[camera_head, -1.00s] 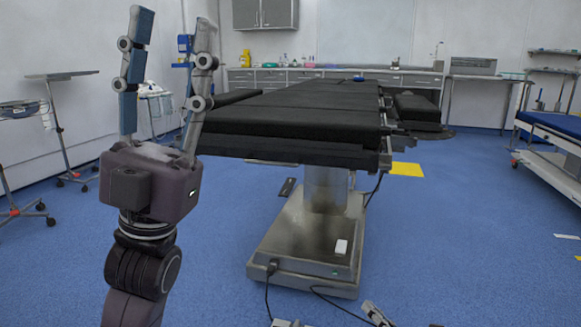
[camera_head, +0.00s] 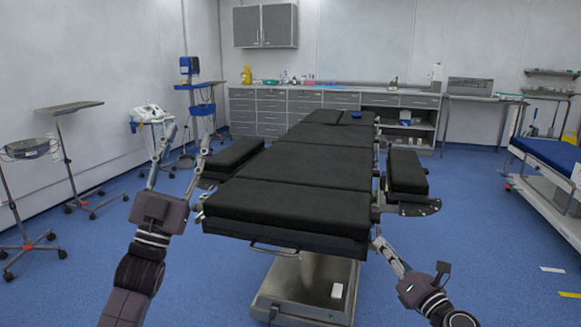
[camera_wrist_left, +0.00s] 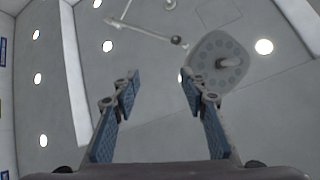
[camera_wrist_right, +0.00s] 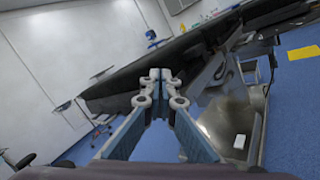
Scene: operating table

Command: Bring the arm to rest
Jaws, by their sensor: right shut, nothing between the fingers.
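My left gripper (camera_head: 182,138) points upward at the left of the head view, its two fingers apart with nothing between them. In the left wrist view the open fingers (camera_wrist_left: 158,90) frame the ceiling and a round surgical lamp (camera_wrist_left: 217,62). My right gripper (camera_head: 380,242) is at the lower right of the head view, beside the near right corner of the operating table (camera_head: 290,205). In the right wrist view its fingertips (camera_wrist_right: 160,75) meet with nothing between them, in front of the table's side and base.
The table's grey base (camera_head: 305,290) stands on the blue floor. A blue bed (camera_head: 550,155) is at the right, and stands with trays (camera_head: 68,108) are at the left. Cabinets (camera_head: 270,108) line the back wall.

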